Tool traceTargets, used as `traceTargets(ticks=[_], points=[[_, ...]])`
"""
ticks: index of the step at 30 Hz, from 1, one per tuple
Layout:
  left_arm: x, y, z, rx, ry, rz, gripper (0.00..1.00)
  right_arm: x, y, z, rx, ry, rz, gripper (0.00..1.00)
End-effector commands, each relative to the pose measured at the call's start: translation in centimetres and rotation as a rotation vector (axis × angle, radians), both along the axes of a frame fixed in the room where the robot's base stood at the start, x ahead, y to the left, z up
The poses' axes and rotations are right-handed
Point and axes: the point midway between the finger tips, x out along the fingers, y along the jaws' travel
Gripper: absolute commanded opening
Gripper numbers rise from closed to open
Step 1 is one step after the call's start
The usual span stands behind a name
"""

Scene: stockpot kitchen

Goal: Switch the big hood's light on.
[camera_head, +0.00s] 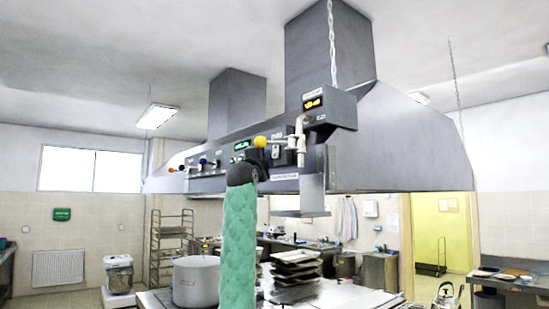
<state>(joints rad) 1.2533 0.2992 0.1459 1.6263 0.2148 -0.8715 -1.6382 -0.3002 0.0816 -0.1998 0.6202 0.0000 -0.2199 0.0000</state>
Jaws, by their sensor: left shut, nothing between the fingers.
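The big grey hood (395,140) hangs from the ceiling above the cooking area. Its front control panel (218,164) carries ball-ended levers, a lit green display (241,146) and small switches (276,153). A yellow ball knob (260,141) sticks out near a pale pipe-like fitting (300,142). I cannot tell which control is the light's. My left arm rises in a green sleeve, and my left gripper (252,162) is shut and empty at the dark wrist, in front of the panel. Its fingertips are mostly hidden; contact cannot be told. My right gripper is out of view.
A box with an orange display (328,108) juts from the hood at upper right, with a chain (332,45) above it. Below stand a large pot (196,282) and stacked trays (296,268). A rack (170,237) stands behind at left.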

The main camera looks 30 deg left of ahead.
Motion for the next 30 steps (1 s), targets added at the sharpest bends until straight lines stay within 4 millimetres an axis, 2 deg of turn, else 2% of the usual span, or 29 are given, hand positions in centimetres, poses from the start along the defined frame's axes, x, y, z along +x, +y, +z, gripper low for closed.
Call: traceTargets(ticks=[30], points=[[-0.01, 0.02, -0.01, 0.0, 0.0, 0.0, 0.0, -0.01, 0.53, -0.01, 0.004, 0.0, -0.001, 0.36]])
